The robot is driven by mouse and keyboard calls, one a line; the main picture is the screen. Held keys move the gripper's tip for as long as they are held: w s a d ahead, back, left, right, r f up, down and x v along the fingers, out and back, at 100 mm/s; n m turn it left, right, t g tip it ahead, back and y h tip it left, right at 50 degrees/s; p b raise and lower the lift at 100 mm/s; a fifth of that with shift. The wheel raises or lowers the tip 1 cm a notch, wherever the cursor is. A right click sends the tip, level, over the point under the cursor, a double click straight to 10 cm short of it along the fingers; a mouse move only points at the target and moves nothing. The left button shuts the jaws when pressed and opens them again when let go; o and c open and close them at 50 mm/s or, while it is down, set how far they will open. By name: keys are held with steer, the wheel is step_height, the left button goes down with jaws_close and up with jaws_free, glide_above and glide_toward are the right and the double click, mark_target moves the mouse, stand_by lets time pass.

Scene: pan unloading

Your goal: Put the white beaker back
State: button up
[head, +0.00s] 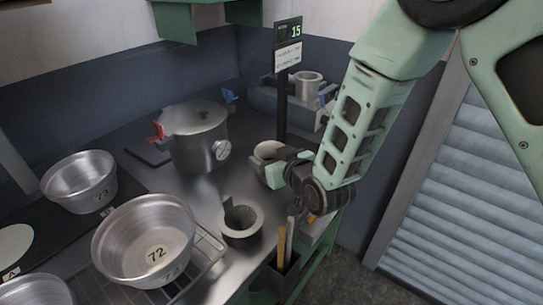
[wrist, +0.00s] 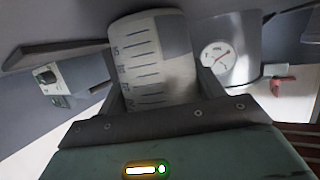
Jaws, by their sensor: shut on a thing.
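The white beaker (head: 266,151) is at the tip of my arm, with its open mouth facing up in the head view. My gripper (head: 279,171) is shut on its side. In the wrist view the beaker (wrist: 150,48) fills the space between the two fingers, and its dark graduation marks face the camera. My gripper (wrist: 160,88) covers its lower part there. I cannot tell whether its base touches anything. A grey round holder (head: 240,238) with a dark, empty-looking opening stands on the steel counter, in front and to the left of the beaker.
A lidded pot (head: 195,140) with a gauge stands left of the beaker; its gauge (wrist: 217,55) shows in the wrist view. A post with a display (head: 288,45) rises behind. A small metal cup (head: 308,84) sits at the back. Metal pans (head: 130,240) stand at front left. A tool bin (head: 283,280) hangs at the counter edge.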

steer(key=shift+s+d+f+b, duration=0.1)
steer(key=shift+s+f+b, duration=0.1)
steer(key=shift+f+b, duration=0.6)
steer(key=o, duration=1.1)
steer(key=shift+c, duration=0.2)
steer(key=shift+s, duration=0.1)
steer(key=shift+r+p, duration=0.7)
steer(key=shift+p, duration=0.25)
steer(key=v, duration=0.3)
steer(key=b+v, duration=0.1)
steer(key=v, duration=0.5)
steer(key=shift+r, duration=0.25)
steer(key=shift+r+p, duration=0.1)
steer(key=shift+p, duration=0.4)
steer(key=p+v, duration=0.2)
steer(key=p, duration=0.5)
steer(key=shift+s+d, duration=0.1)
steer(key=shift+d, duration=0.05)
